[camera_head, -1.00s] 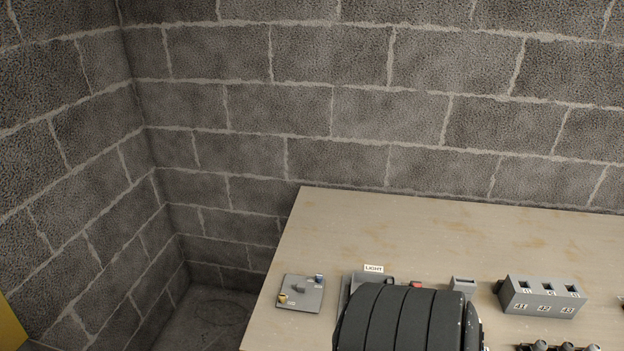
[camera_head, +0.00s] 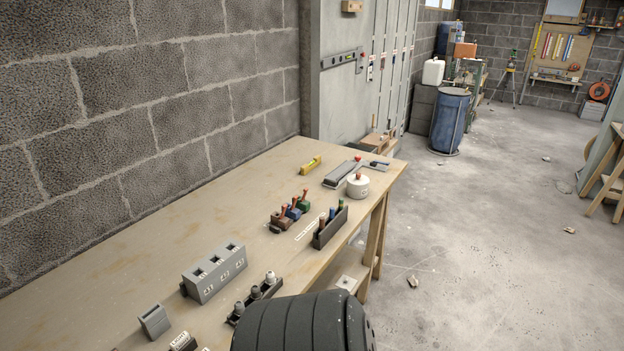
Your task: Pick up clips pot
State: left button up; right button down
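Neither gripper shows in the head view. A black ribbed part, seemingly of my own arm, covers the bottom middle and hides some of the bench's near edge.
Near the pot lie a grey tray (camera_head: 342,174) and a yellow level (camera_head: 310,165). Racks of coloured-handled tools (camera_head: 330,227), a grey numbered block (camera_head: 215,272) and a dark holder (camera_head: 255,298) stand nearer. A blue barrel (camera_head: 450,122) stands beyond; the floor at right is mostly clear.

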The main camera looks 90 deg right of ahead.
aim_at(356, 189)
jog(key=z, duration=3.1)
